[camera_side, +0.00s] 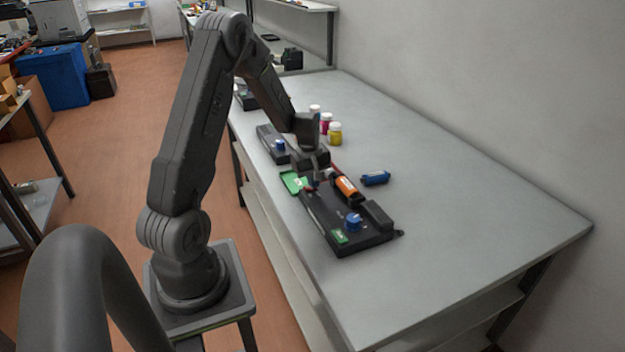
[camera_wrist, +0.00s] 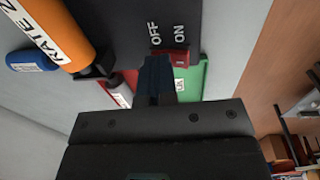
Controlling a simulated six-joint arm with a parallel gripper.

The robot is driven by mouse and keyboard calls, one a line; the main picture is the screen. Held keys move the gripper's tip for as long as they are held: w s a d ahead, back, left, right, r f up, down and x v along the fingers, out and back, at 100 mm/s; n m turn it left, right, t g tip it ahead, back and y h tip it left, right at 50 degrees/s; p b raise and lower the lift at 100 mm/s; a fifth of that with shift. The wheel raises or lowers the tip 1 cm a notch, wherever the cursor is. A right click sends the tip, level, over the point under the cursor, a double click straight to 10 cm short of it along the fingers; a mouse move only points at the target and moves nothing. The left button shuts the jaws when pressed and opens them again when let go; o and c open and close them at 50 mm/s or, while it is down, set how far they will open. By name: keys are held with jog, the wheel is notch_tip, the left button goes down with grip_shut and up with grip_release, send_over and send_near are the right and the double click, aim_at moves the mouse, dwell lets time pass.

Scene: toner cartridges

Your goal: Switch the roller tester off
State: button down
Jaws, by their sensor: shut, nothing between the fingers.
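The roller tester (camera_side: 320,215) is a black box on the grey table. It bears an orange cartridge (camera_side: 346,188), also at the upper left of the wrist view (camera_wrist: 52,28). In the wrist view a red switch (camera_wrist: 181,59) sits at the tester's edge beside white OFF and ON lettering. My gripper (camera_side: 315,183) is shut and empty, low over the tester's far left corner. In the wrist view its dark fingertips (camera_wrist: 156,62) lie at the switch's OFF side and hide part of it. I cannot tell whether they touch it or which way it is set.
A blue cartridge (camera_side: 375,178) lies right of the tester. A green piece (camera_side: 293,182) lies by its left corner. A blue knob (camera_side: 353,222) stands on its near part. Another dark device (camera_side: 272,142) and small bottles (camera_side: 335,134) stand farther back. The table's right side is clear.

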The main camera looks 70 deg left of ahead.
jog(key=shift+s+d+f, duration=0.1)
jog(key=shift+s+f, duration=0.05)
jog(key=shift+s, duration=0.35)
jog(key=shift+s+f, duration=0.15)
jog(key=shift+s, duration=0.35)
jog(key=shift+r, duration=0.1)
notch_tip(320, 180, up, 14)
jog(key=shift+s+a+r, duration=0.15)
jog(key=shift+s+a, duration=0.05)
jog(key=shift+s, duration=0.25)
jog(key=shift+s+t, duration=0.1)
jog(key=shift+t, duration=0.4)
jog(key=w+f, duration=0.1)
jog(key=f, duration=0.8)
jog(key=w+f, duration=0.1)
jog(key=f, duration=0.3)
jog(key=shift+w+f, duration=0.35)
